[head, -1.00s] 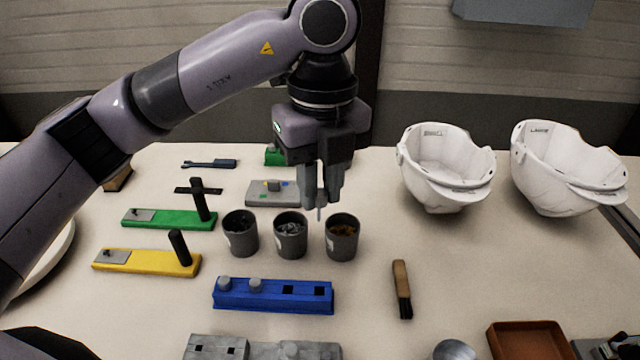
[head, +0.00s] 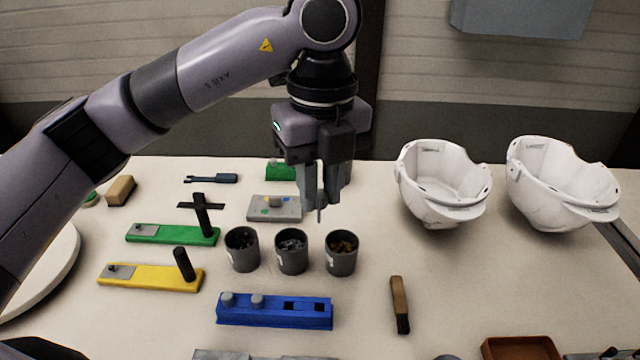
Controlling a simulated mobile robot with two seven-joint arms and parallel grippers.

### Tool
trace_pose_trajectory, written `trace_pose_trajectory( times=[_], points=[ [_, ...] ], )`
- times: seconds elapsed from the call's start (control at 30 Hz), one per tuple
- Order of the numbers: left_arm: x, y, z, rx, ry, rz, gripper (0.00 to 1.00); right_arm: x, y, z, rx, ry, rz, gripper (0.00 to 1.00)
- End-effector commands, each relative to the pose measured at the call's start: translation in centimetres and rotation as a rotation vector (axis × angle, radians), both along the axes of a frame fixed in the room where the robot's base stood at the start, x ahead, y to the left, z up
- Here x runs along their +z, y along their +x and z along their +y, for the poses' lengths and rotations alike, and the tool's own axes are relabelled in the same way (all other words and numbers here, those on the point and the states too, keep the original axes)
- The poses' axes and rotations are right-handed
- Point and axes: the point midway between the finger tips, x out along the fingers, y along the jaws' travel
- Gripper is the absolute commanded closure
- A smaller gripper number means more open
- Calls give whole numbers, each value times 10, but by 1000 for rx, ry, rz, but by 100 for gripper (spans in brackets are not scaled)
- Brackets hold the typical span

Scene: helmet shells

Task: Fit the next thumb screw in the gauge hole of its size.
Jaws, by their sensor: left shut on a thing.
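My left gripper (head: 321,198) points down and is shut on a thin grey piece (head: 320,213), probably a thumb screw. Only its narrow lower end shows; the fingers hide the rest. It hangs apart from the table, just right of a flat grey plate (head: 290,214) in the picture. The plate has small blue, yellow and green marks and a grey knob standing on it; it looks like the gauge. Its holes are too small to make out. My right gripper is not in view.
Three dark cups (head: 291,252) with small parts stand in front of the plate. A blue block (head: 275,316) holds two grey knobs beside two dark square openings. Green (head: 170,235) and yellow (head: 150,278) fixtures lie left. White helmet shells (head: 440,185) and a brush (head: 399,304) are right.

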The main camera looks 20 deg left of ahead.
Motion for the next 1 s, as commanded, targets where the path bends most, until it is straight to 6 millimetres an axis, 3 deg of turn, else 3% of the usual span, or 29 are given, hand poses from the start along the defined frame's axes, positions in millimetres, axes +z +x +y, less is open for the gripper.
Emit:
trace_pose_trajectory(
  times=[0.23,1.0],
  points=[
    [-3,-1,1,-1,0,0,100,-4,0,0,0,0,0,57],
    [-56,-43,39,0,0,-1,100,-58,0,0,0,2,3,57]
  ],
)
